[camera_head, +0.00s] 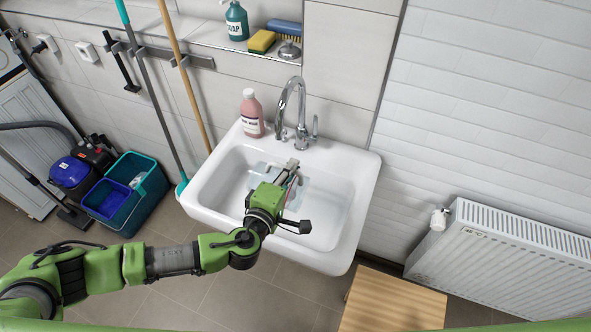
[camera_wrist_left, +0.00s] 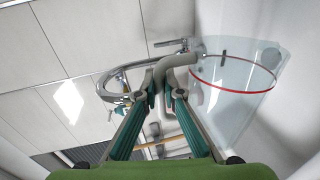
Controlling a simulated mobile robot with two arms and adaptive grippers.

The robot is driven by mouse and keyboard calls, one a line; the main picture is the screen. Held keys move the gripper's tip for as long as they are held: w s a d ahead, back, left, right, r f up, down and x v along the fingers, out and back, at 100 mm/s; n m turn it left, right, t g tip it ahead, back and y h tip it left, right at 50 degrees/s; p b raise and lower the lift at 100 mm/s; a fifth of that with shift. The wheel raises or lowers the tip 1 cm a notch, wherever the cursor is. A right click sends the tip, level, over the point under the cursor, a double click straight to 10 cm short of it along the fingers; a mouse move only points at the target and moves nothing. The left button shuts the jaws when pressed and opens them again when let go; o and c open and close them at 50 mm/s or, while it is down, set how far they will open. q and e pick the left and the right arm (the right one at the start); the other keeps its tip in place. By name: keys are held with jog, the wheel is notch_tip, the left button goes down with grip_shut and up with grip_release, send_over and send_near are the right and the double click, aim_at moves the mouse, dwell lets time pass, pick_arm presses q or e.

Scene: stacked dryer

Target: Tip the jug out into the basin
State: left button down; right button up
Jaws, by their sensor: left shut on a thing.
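The white basin (camera_head: 352,190) is fixed to the tiled wall under a chrome tap. My left gripper (camera_head: 293,168) reaches in over the basin from the front left. In the left wrist view it (camera_wrist_left: 165,90) is shut on the grey handle of the clear jug (camera_wrist_left: 232,108). The jug is see-through with a red ring around it. In the head view only pale bluish traces of it show around the gripper, inside the basin's outline. The jug looks tilted; its exact angle and contents cannot be told. My right gripper is not in view.
The curved tap (camera_head: 290,95) and a pink bottle (camera_head: 251,113) stand at the basin's back edge. Mop and broom handles (camera_head: 185,75) lean at the left. A teal bucket (camera_head: 140,190) is on the floor. A wooden stool (camera_head: 392,303) and a radiator (camera_head: 500,250) are at the right.

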aim_at(271, 167)
pick_arm(q)
jog(key=a+n, duration=0.1)
jog(key=w+a, duration=0.1)
jog(key=a, duration=0.1)
jog(key=w+a+n, duration=0.1)
jog(key=a, duration=0.1)
jog(key=shift+f+n+h, duration=0.3)
jog(key=shift+h, duration=0.1)
jog(key=w+a+n+h+b, duration=0.25)
jog(key=a+n+b, duration=0.4)
jog(key=b, duration=0.35)
jog(key=f+n+b, duration=0.1)
jog(key=n+b, duration=0.1)
jog(key=b, duration=0.1)
jog(key=a+f+n+b, duration=0.1)
jog(key=f+n+b, duration=0.1)
jog(key=b, duration=0.1)
jog(key=f+n+h+b, duration=0.1)
jog(key=f+n+b, duration=0.1)
jog(key=n+b, duration=0.1)
jog(key=shift+w+a+f, duration=0.25)
jog(key=shift+w, duration=0.15)
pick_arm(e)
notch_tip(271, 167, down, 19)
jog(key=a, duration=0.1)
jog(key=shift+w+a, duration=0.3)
pick_arm(q)
jog(key=shift+s, duration=0.1)
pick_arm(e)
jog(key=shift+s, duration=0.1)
